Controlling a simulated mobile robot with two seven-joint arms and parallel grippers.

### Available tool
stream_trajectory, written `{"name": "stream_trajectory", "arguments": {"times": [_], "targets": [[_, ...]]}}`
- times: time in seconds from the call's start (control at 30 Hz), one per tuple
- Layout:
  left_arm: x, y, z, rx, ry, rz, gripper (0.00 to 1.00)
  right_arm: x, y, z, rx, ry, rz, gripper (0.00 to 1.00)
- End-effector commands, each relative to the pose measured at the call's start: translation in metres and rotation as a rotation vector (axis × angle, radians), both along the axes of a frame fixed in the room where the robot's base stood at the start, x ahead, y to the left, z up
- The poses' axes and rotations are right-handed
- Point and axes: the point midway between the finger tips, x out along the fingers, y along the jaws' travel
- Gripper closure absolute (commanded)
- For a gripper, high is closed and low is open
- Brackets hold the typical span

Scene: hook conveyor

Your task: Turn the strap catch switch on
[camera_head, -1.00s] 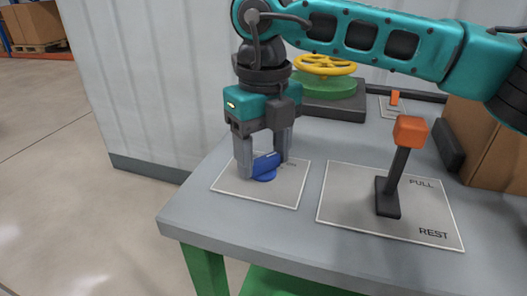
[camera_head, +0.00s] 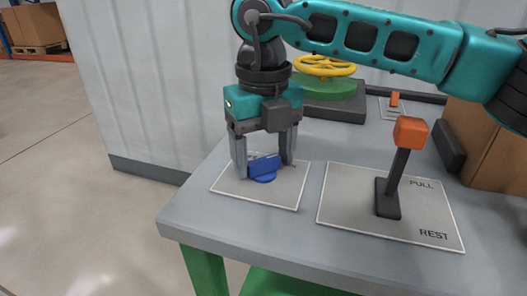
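A blue rotary switch (camera_head: 265,167) sits on a pale plate (camera_head: 283,193) near the table's left front corner. My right gripper (camera_head: 265,169) points straight down over it. Its two grey fingers are apart, one on the left and one on the right of the blue handle. The left fingertip is close to the handle's left end; I cannot tell if it touches. The plate's markings are mostly hidden by the fingers. My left gripper does not show.
An orange-topped lever (camera_head: 410,132) stands on a plate marked PULL and REST to the right. A yellow handwheel (camera_head: 324,66) on a green base is behind. A small orange switch (camera_head: 394,98) and a cardboard box (camera_head: 487,140) are at the back right. A white corrugated wall (camera_head: 150,80) borders the left.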

Motion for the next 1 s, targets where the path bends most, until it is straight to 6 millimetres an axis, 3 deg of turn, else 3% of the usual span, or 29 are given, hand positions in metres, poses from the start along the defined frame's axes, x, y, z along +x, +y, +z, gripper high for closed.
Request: {"name": "stream_trajectory", "arguments": {"times": [0.13,0.47,1.0], "targets": [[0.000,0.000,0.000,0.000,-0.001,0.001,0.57,0.000,0.000,0.000,0.000,0.000,0.001,0.16],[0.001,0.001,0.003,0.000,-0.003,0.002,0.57,0.000,0.000,0.006,0.002,-0.001,0.002,0.15],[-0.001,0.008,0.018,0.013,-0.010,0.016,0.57,0.000,0.000,0.111,0.001,-0.002,0.002,0.15]]}}
